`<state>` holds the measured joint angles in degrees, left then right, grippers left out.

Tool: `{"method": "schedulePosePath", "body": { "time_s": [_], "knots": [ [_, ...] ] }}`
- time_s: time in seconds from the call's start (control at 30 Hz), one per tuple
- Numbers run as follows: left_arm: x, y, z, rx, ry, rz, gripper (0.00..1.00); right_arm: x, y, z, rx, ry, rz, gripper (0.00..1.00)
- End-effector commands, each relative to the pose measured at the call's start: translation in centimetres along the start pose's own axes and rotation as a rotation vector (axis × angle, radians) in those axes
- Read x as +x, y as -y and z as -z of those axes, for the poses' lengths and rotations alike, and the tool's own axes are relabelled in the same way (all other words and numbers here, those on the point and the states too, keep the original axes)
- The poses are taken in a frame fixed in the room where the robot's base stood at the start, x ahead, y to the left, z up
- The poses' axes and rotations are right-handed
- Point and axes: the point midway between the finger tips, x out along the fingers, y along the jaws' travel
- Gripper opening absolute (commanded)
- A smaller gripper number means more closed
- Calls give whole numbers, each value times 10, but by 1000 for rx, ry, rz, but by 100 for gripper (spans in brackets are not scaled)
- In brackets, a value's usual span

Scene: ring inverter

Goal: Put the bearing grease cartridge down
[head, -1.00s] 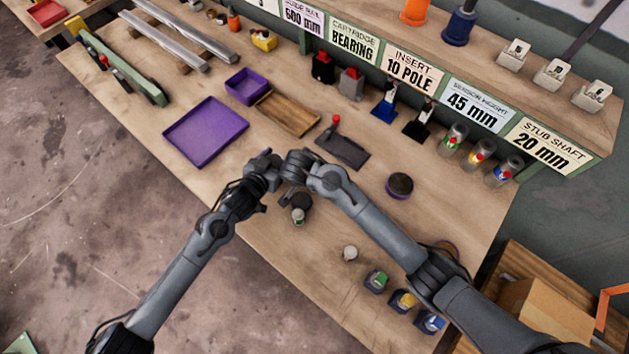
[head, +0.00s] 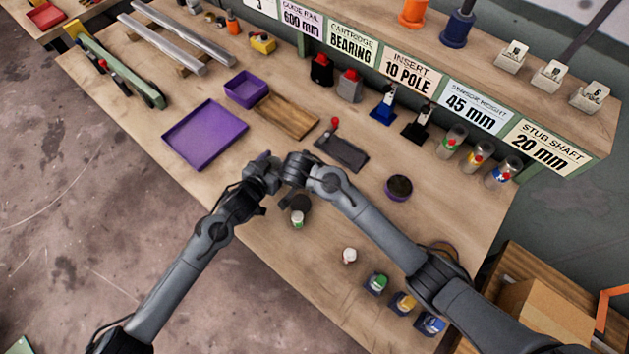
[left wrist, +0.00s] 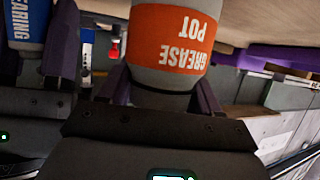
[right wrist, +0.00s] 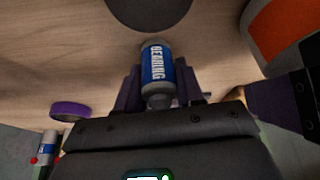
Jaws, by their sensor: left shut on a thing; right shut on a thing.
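The bearing grease cartridge (right wrist: 157,66), blue with a white BEARING label and grey ends, is held between the fingers of my right gripper (right wrist: 158,88), above the wooden bench. Part of it shows at the left of the left wrist view (left wrist: 28,22). My left gripper (left wrist: 160,90) is shut on the grease pot (left wrist: 178,38), a grey body with an orange GREASE POT band. In the head view my left gripper (head: 262,176) and right gripper (head: 294,172) are close together over the front of the bench. The cartridge and pot are hard to make out there.
A purple tray (head: 206,136), small purple box (head: 245,90) and wooden tray (head: 287,114) lie left of the dark plate (head: 341,151).

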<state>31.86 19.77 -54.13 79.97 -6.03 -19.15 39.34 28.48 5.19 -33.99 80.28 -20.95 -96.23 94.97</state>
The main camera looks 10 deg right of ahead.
Motion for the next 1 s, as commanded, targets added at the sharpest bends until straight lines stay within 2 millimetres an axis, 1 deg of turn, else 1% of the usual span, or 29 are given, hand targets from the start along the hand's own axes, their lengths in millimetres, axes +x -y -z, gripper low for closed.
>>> {"method": "schedulePosePath", "body": {
  "time_s": [0.03, 0.17, 0.4, 0.6, 0.77, 1.0],
  "knots": [
    [0, 0, -9, 1, 16, 0, 29, -4, 1, 1, 1, 0, 3, 2],
    [0, 0, -9, 1, 16, 0, 29, -19, 1, 8, 2, 0, 5, 2],
    [0, 0, -9, 1, 16, 0, 29, -58, 1, 24, 3, -1, 3, 2],
    [0, 0, -9, 1, 16, 0, 29, -81, 0, 33, 1, 0, 2, 2],
    [0, 0, -9, 1, 16, 0, 29, -88, 0, 37, 2, 0, 1, 2],
    [0, 0, -9, 1, 16, 0, 29, -89, 0, 37, 1, 0, 0, 2]
  ]
}}
